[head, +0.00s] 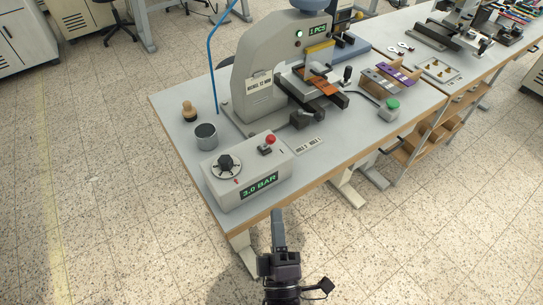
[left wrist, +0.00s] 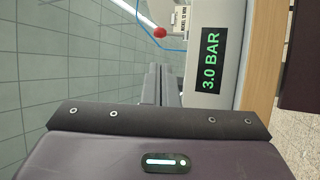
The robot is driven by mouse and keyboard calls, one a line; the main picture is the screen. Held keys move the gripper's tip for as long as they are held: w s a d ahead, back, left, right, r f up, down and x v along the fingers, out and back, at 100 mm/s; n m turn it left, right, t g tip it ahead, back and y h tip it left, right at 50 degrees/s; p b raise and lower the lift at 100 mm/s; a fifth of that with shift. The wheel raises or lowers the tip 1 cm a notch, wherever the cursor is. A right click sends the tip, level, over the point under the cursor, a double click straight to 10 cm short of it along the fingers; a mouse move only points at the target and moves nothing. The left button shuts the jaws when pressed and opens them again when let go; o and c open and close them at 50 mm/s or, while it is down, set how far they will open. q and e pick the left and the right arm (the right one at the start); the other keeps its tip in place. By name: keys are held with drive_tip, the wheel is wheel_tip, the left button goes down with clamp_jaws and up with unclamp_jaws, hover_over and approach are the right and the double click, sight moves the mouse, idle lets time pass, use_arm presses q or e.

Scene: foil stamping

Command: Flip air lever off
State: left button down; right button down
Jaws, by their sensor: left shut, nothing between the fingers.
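The grey control box (head: 250,172) stands at the table's front left corner and its display reads 3.0 BAR. On its top is a small lever with a red ball (head: 271,139) over a dark base. The red ball also shows in the left wrist view (left wrist: 159,32), beyond the fingers. Its exact tilt is hard to tell. My left gripper (head: 278,213) is shut and empty, in front of the table's front edge, apart from the box and lever. Its closed fingers also show in the left wrist view (left wrist: 160,85). My right gripper is not in view.
A black dial (head: 225,166) sits on the box's left part. A metal cup (head: 206,137) and a wooden-handled tool (head: 189,111) stand behind it. The stamping press (head: 252,75) stands farther back. A green button (head: 390,108) is at the right. Floor is free in front.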

sight(270, 144)
use_arm(q)
drive_tip(key=p+x, duration=0.4)
drive_tip(key=x, duration=0.8)
drive_tip(key=shift+w+r+p, duration=0.15)
drive_tip(key=shift+r+p, duration=0.1)
drive_tip(key=shift+p, duration=0.1)
drive_tip(key=shift+w+a, duration=0.15)
drive_tip(key=shift+w, duration=0.5)
